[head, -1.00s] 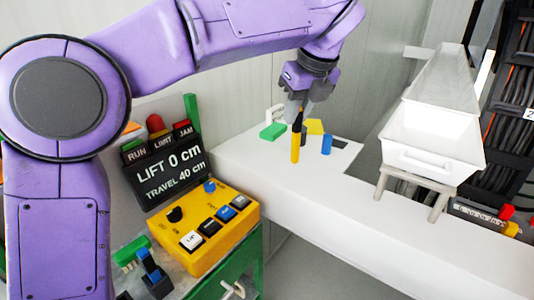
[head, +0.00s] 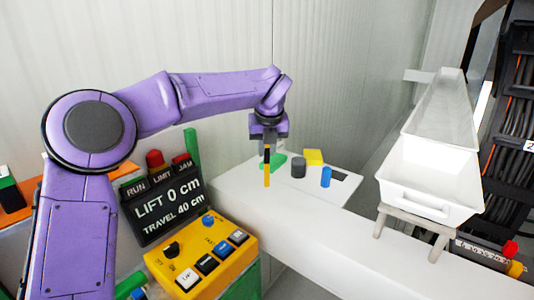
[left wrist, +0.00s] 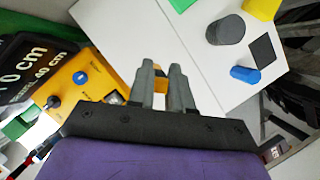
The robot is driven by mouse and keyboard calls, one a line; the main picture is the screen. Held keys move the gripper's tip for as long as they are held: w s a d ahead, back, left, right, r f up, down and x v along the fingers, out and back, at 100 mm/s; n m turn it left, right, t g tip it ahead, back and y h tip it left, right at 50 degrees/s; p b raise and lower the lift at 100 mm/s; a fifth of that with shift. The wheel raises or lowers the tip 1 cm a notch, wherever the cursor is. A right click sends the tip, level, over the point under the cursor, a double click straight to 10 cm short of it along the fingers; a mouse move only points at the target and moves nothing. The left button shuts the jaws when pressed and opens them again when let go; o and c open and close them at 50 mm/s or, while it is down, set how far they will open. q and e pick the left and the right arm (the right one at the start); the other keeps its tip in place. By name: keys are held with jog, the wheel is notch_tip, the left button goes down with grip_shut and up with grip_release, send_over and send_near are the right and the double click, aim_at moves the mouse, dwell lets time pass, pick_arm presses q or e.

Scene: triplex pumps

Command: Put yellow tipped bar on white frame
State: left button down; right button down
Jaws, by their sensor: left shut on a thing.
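My left gripper (head: 268,141) is shut on an upright bar (head: 267,178), black above and yellow at its lower end. The bar hangs over the white worktop, in front of the green block (head: 280,160). In the left wrist view the two fingertips (left wrist: 161,85) are close together, with a bit of yellow-orange (left wrist: 159,72) between them. I cannot make out a separate white frame on the worktop; the gripper and bar cover part of the area by the green block. My right gripper is not in view.
A white tray (head: 430,193) on a stand is farther right. A yellow control box (head: 207,258) and dark display (head: 165,207) are front left.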

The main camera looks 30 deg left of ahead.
pick_arm(q)
notch_tip(320, 180, down, 3)
jog(key=shift+r, duration=0.1)
jog(key=c, duration=1)
grip_release()
jog(key=shift+c, duration=0.2)
jog(key=shift+d+r, duration=0.1)
jog(key=shift+r, duration=0.3)
jog(key=v, duration=1.1)
jog(key=shift+r+b, duration=0.2)
jog(key=shift+b, duration=0.1)
